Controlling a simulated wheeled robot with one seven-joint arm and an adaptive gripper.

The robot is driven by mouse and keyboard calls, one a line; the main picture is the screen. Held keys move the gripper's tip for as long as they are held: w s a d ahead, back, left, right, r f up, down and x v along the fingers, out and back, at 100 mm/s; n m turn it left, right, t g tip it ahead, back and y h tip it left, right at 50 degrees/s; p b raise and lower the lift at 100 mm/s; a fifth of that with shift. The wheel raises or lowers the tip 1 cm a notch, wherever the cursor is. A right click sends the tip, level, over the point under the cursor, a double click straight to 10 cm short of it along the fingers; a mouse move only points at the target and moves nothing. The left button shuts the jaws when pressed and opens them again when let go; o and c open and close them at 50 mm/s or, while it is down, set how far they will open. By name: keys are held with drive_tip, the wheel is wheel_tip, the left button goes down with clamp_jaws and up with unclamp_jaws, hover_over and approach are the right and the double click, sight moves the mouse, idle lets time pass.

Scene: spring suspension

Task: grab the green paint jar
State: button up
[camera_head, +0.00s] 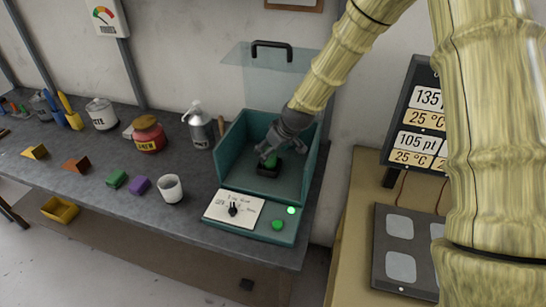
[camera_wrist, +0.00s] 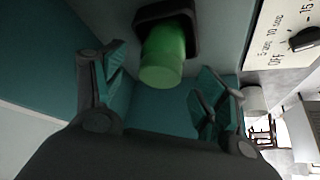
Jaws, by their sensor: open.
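The green paint jar (camera_head: 271,161) stands in a black square holder (camera_head: 267,173) inside a teal open-topped box (camera_head: 231,146). In the wrist view the green jar (camera_wrist: 163,62) sits in the dark holder (camera_wrist: 152,14), ahead of my gripper and between its fingers. My gripper (camera_head: 268,153) reaches down into the box from above. Its fingers (camera_wrist: 162,76) are spread apart, one on each side of the jar, with gaps visible. The fingers partly hide the jar in the head view.
A clear raised shield (camera_head: 268,75) with a black handle stands behind the box. A panel with a dial (camera_head: 233,210) and a green button (camera_head: 278,225) is in front. A white cup (camera_head: 171,188), a grey bottle (camera_head: 199,128) and a red jar (camera_head: 149,136) stand left.

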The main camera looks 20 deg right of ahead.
drive_tip(key=shift+p+x, duration=0.3)
drive_tip(key=shift+x, duration=0.65)
drive_tip(key=shift+c, duration=0.3)
drive_tip(key=c, duration=1.3)
drive_tip(key=shift+c, duration=0.2)
drive_tip(key=shift+r, duration=0.15)
